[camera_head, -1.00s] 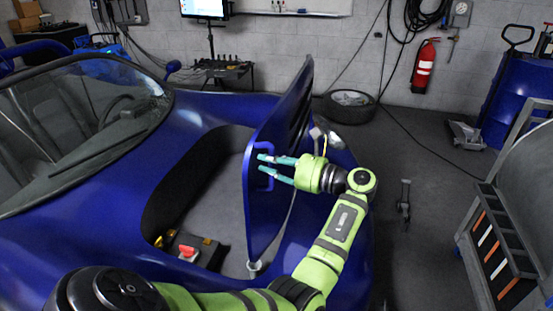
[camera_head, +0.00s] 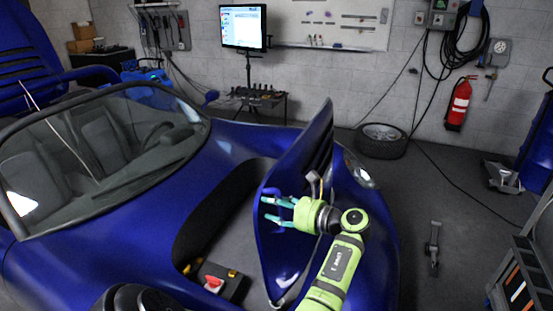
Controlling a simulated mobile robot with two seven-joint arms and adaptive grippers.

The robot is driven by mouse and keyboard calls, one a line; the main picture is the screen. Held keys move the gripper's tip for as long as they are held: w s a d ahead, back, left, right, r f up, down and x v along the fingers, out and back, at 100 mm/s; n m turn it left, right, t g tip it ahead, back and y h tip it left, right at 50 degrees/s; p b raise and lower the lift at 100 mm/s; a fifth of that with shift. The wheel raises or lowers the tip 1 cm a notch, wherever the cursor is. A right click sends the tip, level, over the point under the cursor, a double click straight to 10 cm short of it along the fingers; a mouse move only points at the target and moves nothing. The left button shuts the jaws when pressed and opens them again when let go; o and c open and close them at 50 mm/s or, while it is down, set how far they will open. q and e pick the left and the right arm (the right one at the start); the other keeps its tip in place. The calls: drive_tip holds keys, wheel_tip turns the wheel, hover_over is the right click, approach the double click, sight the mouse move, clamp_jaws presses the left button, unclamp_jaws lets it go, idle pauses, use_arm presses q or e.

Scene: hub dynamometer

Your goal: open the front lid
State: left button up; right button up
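The front lid (camera_head: 301,180) of the blue car stands steeply raised over the front compartment (camera_head: 228,232), which lies open to its left. A small blue handle (camera_head: 270,191) is on the lid's face towards the compartment. Whether the fingers touch the handle is not clear. My forearm covers the lower right part of the lid.
A box with a red switch (camera_head: 214,283) sits in the compartment. The windshield (camera_head: 105,150) is to the left. A cart (camera_head: 520,270) stands at right. Floor right of the car is mostly clear.

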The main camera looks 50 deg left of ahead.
use_arm(q)
drive_tip(key=v, duration=1.2)
drive_tip(key=shift+w, duration=0.1)
idle(0.4)
